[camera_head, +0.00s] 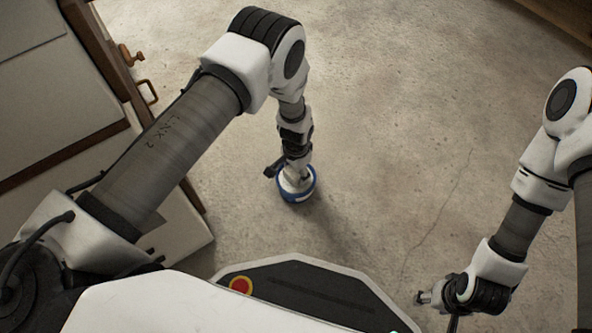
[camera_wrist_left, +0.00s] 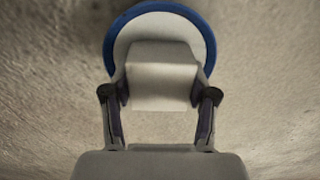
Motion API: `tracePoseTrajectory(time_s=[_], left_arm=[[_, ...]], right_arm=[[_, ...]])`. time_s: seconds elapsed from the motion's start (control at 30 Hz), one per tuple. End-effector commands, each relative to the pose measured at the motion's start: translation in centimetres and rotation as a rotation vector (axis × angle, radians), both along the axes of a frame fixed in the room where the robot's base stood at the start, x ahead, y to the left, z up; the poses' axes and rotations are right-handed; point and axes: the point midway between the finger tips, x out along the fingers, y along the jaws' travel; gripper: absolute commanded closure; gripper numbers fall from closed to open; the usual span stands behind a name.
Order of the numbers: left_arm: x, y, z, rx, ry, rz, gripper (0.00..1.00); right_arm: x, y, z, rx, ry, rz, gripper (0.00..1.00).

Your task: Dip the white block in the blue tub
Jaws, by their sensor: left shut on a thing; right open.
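My left gripper (camera_head: 295,179) points down over the blue tub (camera_head: 299,200), which has a blue rim and a pale inside. In the left wrist view the gripper is shut on the white block (camera_wrist_left: 162,78), with one finger on each side. The block overlaps the tub's inside in that view, and the tub's blue rim (camera_wrist_left: 209,45) shows behind it. The block's lower end is hidden, so I cannot tell its depth in the tub. In the head view the arm hides the block. My right gripper (camera_head: 424,298) is open at the lower right, away from the tub.
A cabinet (camera_head: 60,95) with orange-brown handles stands along the left side. The concrete floor (camera_head: 400,120) around the tub is bare, with wide free room to the right and beyond. A wooden edge (camera_head: 570,15) shows at the top right.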

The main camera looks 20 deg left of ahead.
Motion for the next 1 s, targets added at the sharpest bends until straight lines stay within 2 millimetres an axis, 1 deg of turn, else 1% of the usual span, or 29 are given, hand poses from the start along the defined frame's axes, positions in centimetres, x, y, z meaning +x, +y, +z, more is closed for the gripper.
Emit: tracePoseTrajectory(time_s=[0.07,0.17,0.3,0.8,0.9,1.0], left_arm=[[0.0,0.0,-0.1,0.0,0.0,0.0,0.7],[0.0,0.0,0.6,0.0,0.0,0.001,0.7],[0.0,0.0,2.1,0.0,0.0,0.0,0.7],[0.0,0.0,6.9,0.0,0.0,0.0,0.7],[0.0,0.0,7.2,0.0,0.0,0.0,0.7],[0.0,0.0,7.0,0.0,0.0,0.0,0.7]], right_arm=[[0.0,0.0,0.0,0.0,-0.001,-0.001,0.46],[0.0,0.0,0.6,0.0,0.0,0.0,0.46],[-0.1,0.0,2.2,0.0,0.002,0.002,0.46],[-0.3,0.1,6.8,0.001,0.008,0.011,0.46],[-0.3,0.1,7.1,0.001,0.008,0.012,0.46],[-0.3,0.1,6.9,0.001,0.008,0.012,0.46]])
